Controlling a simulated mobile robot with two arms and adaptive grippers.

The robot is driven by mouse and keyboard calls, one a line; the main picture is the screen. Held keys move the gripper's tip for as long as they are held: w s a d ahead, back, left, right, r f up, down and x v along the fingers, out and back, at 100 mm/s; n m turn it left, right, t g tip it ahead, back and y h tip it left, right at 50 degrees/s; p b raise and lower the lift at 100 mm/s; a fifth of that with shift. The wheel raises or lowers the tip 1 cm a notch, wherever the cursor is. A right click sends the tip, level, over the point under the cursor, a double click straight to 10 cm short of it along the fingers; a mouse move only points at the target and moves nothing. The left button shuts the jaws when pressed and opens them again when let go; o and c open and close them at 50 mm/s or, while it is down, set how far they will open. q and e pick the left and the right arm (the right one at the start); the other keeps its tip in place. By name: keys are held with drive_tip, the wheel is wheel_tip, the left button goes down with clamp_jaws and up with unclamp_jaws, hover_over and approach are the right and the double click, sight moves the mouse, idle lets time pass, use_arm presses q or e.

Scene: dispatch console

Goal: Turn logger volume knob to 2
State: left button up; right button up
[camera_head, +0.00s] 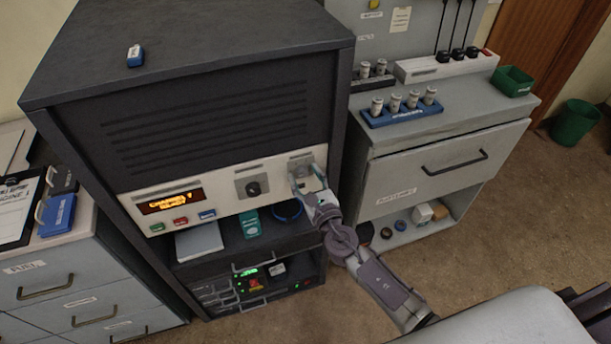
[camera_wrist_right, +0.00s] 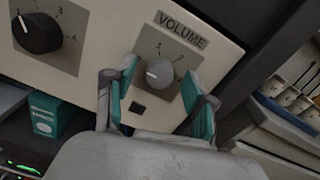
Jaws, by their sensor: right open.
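The logger volume knob (camera_wrist_right: 159,73) is a light grey round knob under a "VOLUME" label in the right wrist view. Its white mark points to the left, near the 1 side of the scale; the 2 is at the upper right. My right gripper (camera_wrist_right: 168,92) is open, with a teal-padded finger on each side of the knob. I cannot tell if the pads touch it. In the head view my right gripper (camera_head: 309,180) is at the right end of the logger's pale panel (camera_head: 222,190) and hides most of the knob. My left gripper is not in view.
A black selector knob (camera_wrist_right: 37,33) sits left of the volume knob, also in the head view (camera_head: 253,188). The panel has a lit display (camera_head: 171,201) and coloured buttons. A teal box (camera_head: 250,224) stands on the shelf below. A grey cabinet (camera_head: 430,160) stands right.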

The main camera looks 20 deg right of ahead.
clamp_jaws()
idle(0.3)
